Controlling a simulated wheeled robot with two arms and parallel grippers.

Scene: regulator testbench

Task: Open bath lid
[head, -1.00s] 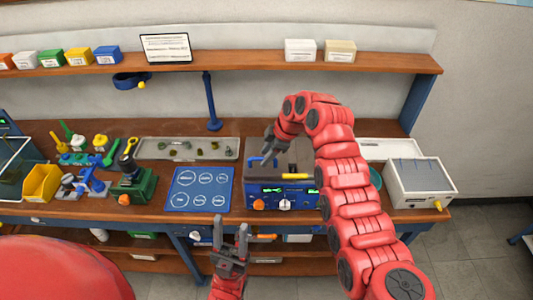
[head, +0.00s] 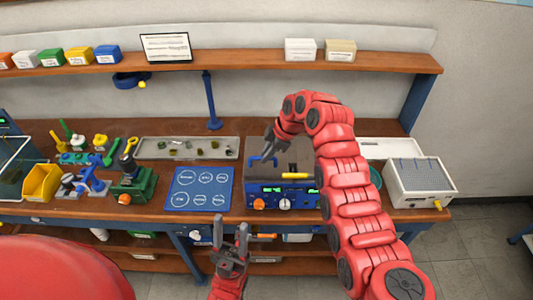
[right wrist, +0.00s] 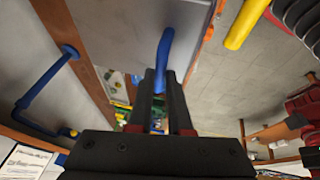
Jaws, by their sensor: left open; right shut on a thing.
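The bath is a blue box (head: 255,200) with knobs and green displays on its front, right of centre on the bench in the head view. Its grey lid (right wrist: 125,25) fills the upper left of the right wrist view and carries a blue handle (right wrist: 165,45). The handle also shows in the head view (head: 262,160). My right gripper (head: 268,146) is shut on this handle, with its fingers on both sides of it in the wrist view. How far the lid is raised is unclear. My left gripper (head: 232,230) is open and empty in front of the bench.
A yellow bar (head: 295,176) lies across the bath's top, close to my right arm. A blue mat with white circles (head: 200,189) lies left of the bath. A long grey tray (head: 187,148) is behind it. A white box (head: 418,182) stands to the right.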

